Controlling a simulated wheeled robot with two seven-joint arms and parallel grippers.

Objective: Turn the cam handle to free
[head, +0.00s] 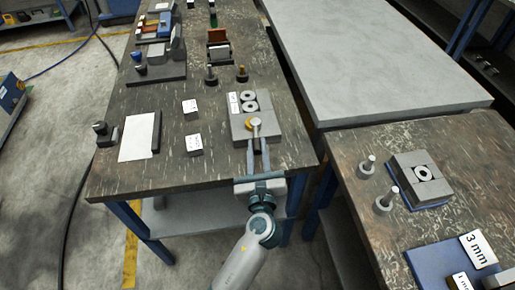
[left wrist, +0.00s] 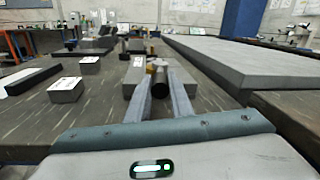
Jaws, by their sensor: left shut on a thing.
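A grey fixture block (head: 272,127) sits near the front right of the left wooden table, with two round light rings on top. At its front left is a small yellow part (head: 248,125) beside a pale round-topped handle (head: 256,121), which looks like the cam handle. My left gripper (head: 257,139) reaches in from the front and is shut on the handle. The fingers hide part of the block. My right gripper is not in view.
Two white-topped cubes (head: 193,144) and a white sheet (head: 137,137) lie to the left. Two knobbed pegs (head: 241,74) stand behind the block. A large grey slab (head: 365,60) is at the right. Another fixture block (head: 423,172) and pegs stand on the right table.

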